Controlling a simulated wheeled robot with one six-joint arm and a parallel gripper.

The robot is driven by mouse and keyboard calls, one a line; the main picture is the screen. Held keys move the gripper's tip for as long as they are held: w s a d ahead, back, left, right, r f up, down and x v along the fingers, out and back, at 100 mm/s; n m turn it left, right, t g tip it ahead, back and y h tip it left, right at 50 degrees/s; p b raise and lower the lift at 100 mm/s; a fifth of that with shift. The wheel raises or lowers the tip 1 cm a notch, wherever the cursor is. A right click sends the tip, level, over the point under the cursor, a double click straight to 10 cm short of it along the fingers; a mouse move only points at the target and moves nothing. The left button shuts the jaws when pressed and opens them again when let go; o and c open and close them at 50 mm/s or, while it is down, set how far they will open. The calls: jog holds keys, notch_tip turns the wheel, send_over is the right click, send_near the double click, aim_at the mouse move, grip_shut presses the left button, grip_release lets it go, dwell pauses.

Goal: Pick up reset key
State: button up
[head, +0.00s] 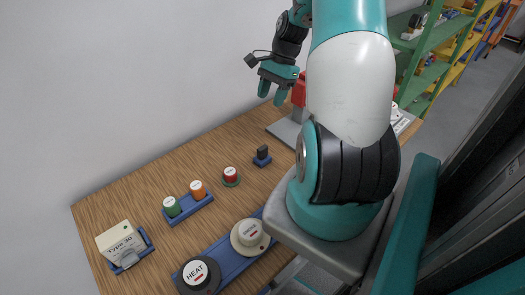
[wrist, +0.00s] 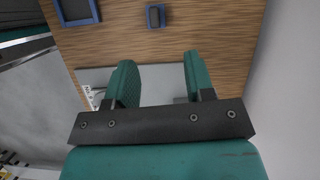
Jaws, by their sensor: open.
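A small black upright piece (head: 262,152), which looks like the reset key, stands in a small blue holder (head: 262,161) on the wooden table. A small blue holder with a dark centre shows at the top of the wrist view (wrist: 155,16); I cannot tell the key's shape there. My gripper (head: 272,91) is open and empty, high above the far part of the table, with its fingers pointing down. In the wrist view, nothing is between the fingers (wrist: 157,60).
Green (head: 171,206) and orange (head: 198,190) buttons share a blue tray. A red button (head: 231,176) stands nearby. A HEAT knob (head: 197,274), a beige knob (head: 249,235) and a white box (head: 120,243) are nearer. A red object (head: 299,89) is partly hidden by my arm.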

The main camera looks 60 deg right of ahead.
jog(key=s+d+f+m, duration=0.1)
jog(key=f, duration=0.1)
jog(key=p, duration=0.3)
send_near(263, 147)
jog(key=x, duration=0.5)
jog(key=shift+w, duration=0.25)
jog(key=shift+s+p+x, duration=0.1)
jog(key=shift+p+x, duration=0.65)
jog(key=shift+x, duration=0.7)
jog(key=shift+s+p+x, duration=0.15)
jog(key=shift+p+x, duration=0.6)
jog(key=shift+x, duration=0.7)
jog(key=shift+c, duration=0.5)
grip_shut()
